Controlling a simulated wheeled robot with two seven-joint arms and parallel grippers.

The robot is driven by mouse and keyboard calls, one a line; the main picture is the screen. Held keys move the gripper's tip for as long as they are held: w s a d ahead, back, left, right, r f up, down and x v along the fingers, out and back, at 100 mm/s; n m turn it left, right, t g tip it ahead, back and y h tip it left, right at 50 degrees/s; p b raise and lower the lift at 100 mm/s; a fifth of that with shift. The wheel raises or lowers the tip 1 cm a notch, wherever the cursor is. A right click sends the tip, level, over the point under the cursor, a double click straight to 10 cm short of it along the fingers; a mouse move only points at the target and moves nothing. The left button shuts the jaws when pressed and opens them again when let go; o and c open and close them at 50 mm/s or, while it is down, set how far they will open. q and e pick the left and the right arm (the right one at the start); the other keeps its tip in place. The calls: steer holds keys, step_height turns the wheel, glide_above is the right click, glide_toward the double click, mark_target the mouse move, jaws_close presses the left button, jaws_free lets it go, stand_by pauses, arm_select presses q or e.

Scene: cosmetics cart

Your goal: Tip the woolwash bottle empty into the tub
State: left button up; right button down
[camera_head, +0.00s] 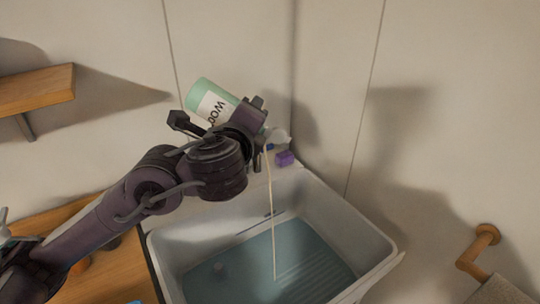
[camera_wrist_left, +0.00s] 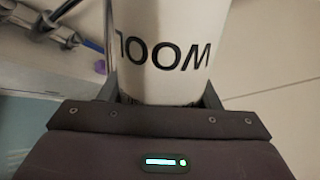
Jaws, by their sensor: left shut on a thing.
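The woolwash bottle (camera_head: 211,101) is pale green with a white label, tilted with its base up to the left and its mouth end down to the right. My left gripper (camera_head: 250,118) is shut on it above the back of the tub (camera_head: 345,228). A thin pale stream (camera_head: 271,210) falls from the mouth end into the blue-grey water in the tub. In the left wrist view the bottle's white label (camera_wrist_left: 170,50) stands between the two fingers, its lettering upside down. My right gripper is not in view.
A small purple object (camera_head: 285,159) sits on the tub's back rim. A wooden shelf (camera_head: 35,90) is on the wall at the left, and a wooden rail (camera_head: 479,250) is at the right. A wooden counter (camera_head: 115,270) stands left of the tub.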

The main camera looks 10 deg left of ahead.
arm_select(q)
steer(key=shift+d+r+m+y, duration=0.3)
steer(key=shift+d+r+m, duration=0.05)
steer(key=shift+m, duration=0.65)
stand_by(0.8)
stand_by(4.4)
